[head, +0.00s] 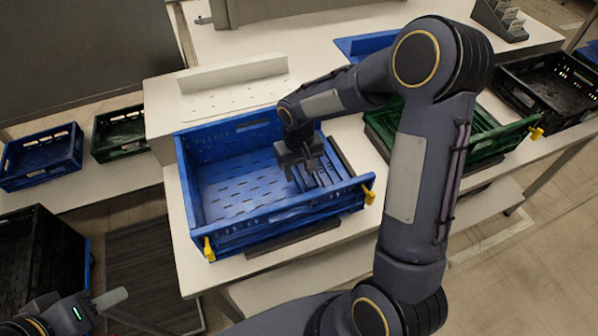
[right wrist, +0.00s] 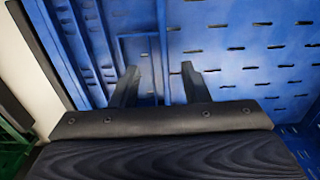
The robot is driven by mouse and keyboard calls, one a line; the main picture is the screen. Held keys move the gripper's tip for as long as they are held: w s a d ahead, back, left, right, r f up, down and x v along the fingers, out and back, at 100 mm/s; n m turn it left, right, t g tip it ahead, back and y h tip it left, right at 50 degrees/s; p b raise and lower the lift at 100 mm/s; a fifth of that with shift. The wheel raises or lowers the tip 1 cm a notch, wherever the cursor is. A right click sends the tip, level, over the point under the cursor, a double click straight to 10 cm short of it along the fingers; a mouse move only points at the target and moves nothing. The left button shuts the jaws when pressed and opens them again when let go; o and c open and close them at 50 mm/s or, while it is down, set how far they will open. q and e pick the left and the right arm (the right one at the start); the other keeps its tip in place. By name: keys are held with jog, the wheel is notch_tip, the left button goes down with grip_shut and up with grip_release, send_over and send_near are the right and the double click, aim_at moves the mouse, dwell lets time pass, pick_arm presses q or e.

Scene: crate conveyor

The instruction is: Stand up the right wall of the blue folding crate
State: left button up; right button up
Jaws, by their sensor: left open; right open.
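The blue folding crate (head: 184,190) sits on the white table in the head view. Its left, back and front walls stand upright. Its right wall (head: 343,176) lies folded inward, low over the right part of the slotted floor. The ribbed blue panel also shows in the right wrist view (right wrist: 88,50). My right gripper (head: 312,178) is open and empty, pointing down over that folded wall. Its two fingers (right wrist: 157,78) are apart in the right wrist view; I cannot tell whether they touch the panel. My left gripper (head: 104,300) is at the bottom left, away from the crate, partly cut off.
A green crate (head: 500,138) stands right of the blue crate, partly behind my right arm. Black crates stand at far right (head: 548,88) and lower left (head: 40,250). Small blue (head: 42,158) and green (head: 119,134) crates are at left. Yellow latches (head: 369,195) sit on the front wall's ends.

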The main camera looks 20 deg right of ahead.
jog(key=shift+f, duration=0.8)
grip_shut()
